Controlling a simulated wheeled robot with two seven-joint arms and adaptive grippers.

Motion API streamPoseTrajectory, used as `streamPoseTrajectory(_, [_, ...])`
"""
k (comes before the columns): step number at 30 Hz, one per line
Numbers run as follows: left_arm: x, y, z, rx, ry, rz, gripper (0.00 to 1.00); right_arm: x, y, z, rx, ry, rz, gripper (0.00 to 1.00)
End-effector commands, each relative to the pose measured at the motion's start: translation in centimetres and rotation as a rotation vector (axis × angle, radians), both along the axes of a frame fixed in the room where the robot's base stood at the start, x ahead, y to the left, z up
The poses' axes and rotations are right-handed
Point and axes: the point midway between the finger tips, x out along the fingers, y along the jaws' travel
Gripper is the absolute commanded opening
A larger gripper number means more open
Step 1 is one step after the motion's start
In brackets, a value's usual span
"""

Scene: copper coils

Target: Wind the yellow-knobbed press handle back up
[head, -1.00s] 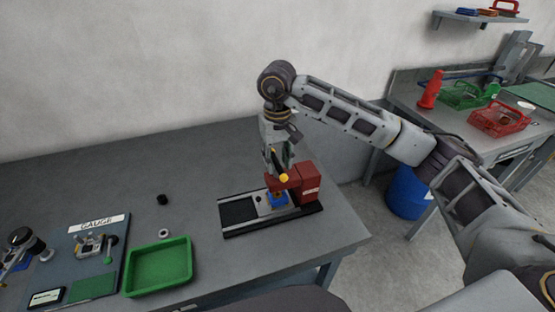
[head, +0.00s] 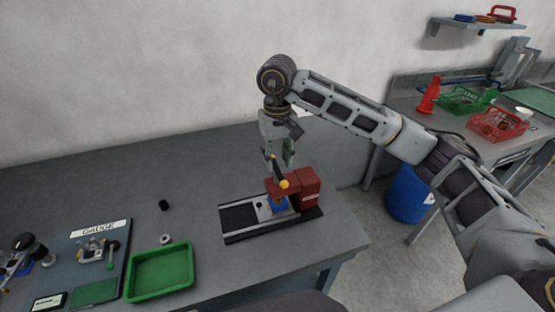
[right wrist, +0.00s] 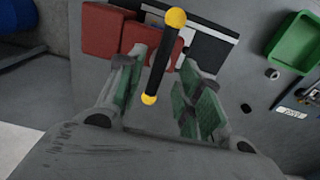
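The red press (head: 309,188) stands on a dark base at the right of the grey bench, with a blue part (head: 279,203) under its head. Its handle (head: 278,170) is a black bar with a yellow knob (head: 284,184) at the near end. The right wrist view shows the bar (right wrist: 161,62) with a yellow knob at each end. My right gripper (head: 279,157) is above the press. In the wrist view its green-padded fingers (right wrist: 158,75) are apart, with the bar between them and gaps on both sides. My left gripper is out of view.
A green tray (head: 160,290), a small ring (head: 165,239), a black cylinder (head: 163,205) and a gauge board (head: 92,268) lie left of the press. A blue barrel (head: 408,197) stands on the floor at right. The bench behind the press is clear.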

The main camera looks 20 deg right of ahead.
Motion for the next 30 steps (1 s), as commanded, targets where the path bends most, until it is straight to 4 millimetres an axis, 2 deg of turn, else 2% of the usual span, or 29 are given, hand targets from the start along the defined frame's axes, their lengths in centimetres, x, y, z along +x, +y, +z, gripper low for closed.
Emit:
streamPoseTrajectory(21, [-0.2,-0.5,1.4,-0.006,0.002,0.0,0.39,0.0,0.0,3.5,0.0,-0.001,0.0,0.36])
streamPoseTrajectory(30, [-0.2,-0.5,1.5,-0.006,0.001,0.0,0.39,0.0,0.0,3.8,0.0,-0.001,0.0,0.36])
